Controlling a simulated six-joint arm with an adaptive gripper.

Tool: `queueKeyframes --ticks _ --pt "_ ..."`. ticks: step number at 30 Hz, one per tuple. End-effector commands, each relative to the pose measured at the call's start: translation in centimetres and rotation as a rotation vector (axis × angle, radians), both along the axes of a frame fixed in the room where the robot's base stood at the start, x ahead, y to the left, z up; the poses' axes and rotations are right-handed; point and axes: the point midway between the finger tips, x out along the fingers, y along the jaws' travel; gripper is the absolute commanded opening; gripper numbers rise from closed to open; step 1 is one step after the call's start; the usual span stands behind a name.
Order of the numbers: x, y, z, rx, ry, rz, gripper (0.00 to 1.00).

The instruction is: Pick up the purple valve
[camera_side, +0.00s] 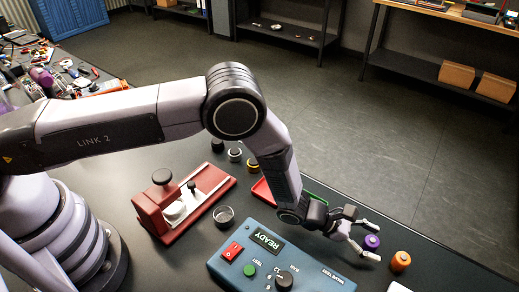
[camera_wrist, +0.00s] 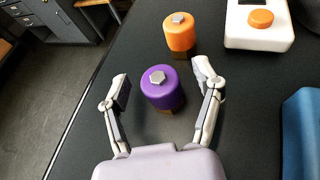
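The purple valve (camera_wrist: 162,92) stands upright on the dark table, a purple cylinder with a grey hex top and a brass-coloured base. My gripper (camera_wrist: 163,82) is open, with one finger on each side of the valve's purple body in the wrist view. It is empty, and gaps show between both fingers and the valve. In the side view my gripper (camera_side: 371,240) is low over the table, reaching towards the valve from the left.
An orange valve (camera_wrist: 179,32) stands just beyond the purple one; it also shows in the side view (camera_side: 401,261). A white box with an orange button (camera_wrist: 258,24) is at upper right. A blue test unit (camera_side: 275,258) and a red fixture (camera_side: 184,204) stand nearby. The table edge is left in the wrist view.

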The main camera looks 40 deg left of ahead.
Motion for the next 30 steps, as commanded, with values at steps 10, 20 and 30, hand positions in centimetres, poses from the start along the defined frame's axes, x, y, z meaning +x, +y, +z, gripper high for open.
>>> queueKeyframes --ticks 10,20,30 --pt "0.0 0.0 0.0 0.000 0.000 0.000 0.17" --pt "0.0 0.0 0.1 -0.001 -0.002 0.000 0.00" --pt "0.1 -0.1 2.3 -0.003 -0.002 0.000 0.00"
